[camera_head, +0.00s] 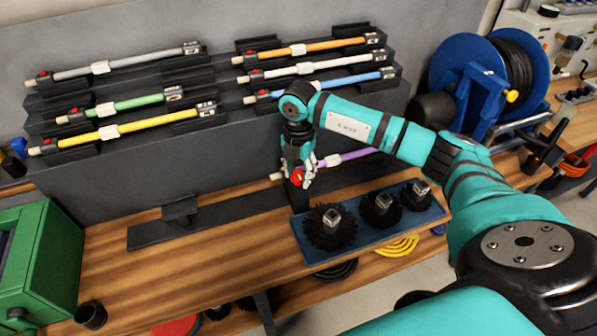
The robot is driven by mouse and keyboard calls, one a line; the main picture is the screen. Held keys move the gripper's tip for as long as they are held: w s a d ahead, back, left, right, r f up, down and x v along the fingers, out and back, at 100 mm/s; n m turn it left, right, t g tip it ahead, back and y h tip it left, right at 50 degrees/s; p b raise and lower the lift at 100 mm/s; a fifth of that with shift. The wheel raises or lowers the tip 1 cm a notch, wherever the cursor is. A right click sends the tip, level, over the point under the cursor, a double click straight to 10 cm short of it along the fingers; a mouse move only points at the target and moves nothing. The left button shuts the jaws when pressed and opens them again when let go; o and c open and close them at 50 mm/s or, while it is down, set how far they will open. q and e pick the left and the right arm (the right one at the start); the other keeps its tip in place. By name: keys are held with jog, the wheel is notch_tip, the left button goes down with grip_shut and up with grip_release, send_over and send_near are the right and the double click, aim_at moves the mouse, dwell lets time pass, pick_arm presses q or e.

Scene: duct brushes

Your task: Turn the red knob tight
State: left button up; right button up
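The purple rod (352,156) lies level, low in front of the dark grey rack, with a pale end at its left. The red knob (297,176) shows near that left end, above a dark block. My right gripper (299,178) points down from the arm above, with its fingers on both sides of the red knob. It looks shut on the knob, though the contact is small in the picture. The arm and hand hide part of the rod. My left gripper is not in view.
The rack (228,148) holds several coloured rods behind. A blue tray (318,254) with three black round brushes stands in front, close to my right gripper. A blue hose reel (470,62) stands at right, a green machine (45,258) at left.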

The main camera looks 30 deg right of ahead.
aim_at(299, 174)
jog(key=o, duration=0.4)
notch_tip(299, 174, up, 12)
jog(key=shift+r, duration=0.1)
dwell(0.4)
dwell(0.3)
